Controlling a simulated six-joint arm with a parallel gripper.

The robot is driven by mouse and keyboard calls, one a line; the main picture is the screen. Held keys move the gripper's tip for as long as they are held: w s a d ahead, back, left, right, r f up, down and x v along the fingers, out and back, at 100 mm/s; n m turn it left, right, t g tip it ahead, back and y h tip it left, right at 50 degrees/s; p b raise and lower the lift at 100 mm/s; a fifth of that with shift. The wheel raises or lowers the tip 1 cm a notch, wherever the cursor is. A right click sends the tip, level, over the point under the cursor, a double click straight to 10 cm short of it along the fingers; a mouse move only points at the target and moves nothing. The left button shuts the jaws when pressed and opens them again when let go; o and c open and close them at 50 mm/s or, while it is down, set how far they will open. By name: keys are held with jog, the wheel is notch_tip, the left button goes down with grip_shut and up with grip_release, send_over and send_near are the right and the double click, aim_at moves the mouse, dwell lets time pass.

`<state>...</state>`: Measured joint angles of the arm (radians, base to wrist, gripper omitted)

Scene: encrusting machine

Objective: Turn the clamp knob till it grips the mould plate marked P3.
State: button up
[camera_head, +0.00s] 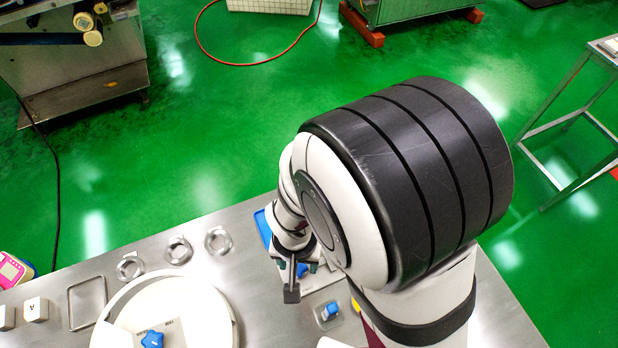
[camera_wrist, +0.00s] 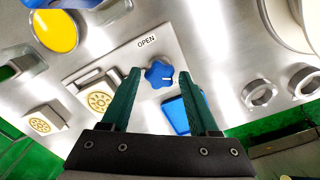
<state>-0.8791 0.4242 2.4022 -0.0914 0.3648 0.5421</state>
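The blue star-shaped clamp knob (camera_wrist: 160,75) sits on a grey plate beside a label reading OPEN (camera_wrist: 147,41). A small white mark shows on the knob's right side. My gripper (camera_wrist: 159,88) is open, with one green finger on each side of the knob; I cannot tell whether they touch it. A plate with a yellow patterned disc (camera_wrist: 98,101) lies left of the knob by a metal bracket. A similar plate (camera_wrist: 41,122) lies further left. No P3 mark is legible. In the head view my gripper (camera_head: 296,272) is over the knob (camera_head: 304,270), partly hidden by my arm.
A blue tray (camera_wrist: 174,116) lies just beyond the knob. Metal rings (camera_wrist: 258,94) are to the right. A yellow round button (camera_wrist: 55,30) is at upper left. In the head view, a white round unit (camera_head: 195,308) with another blue knob (camera_head: 152,339) stands at left.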

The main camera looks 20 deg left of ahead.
aim_at(298, 266)
jog(key=shift+o, duration=0.6)
notch_tip(298, 266, up, 16)
jog(key=shift+f, duration=0.1)
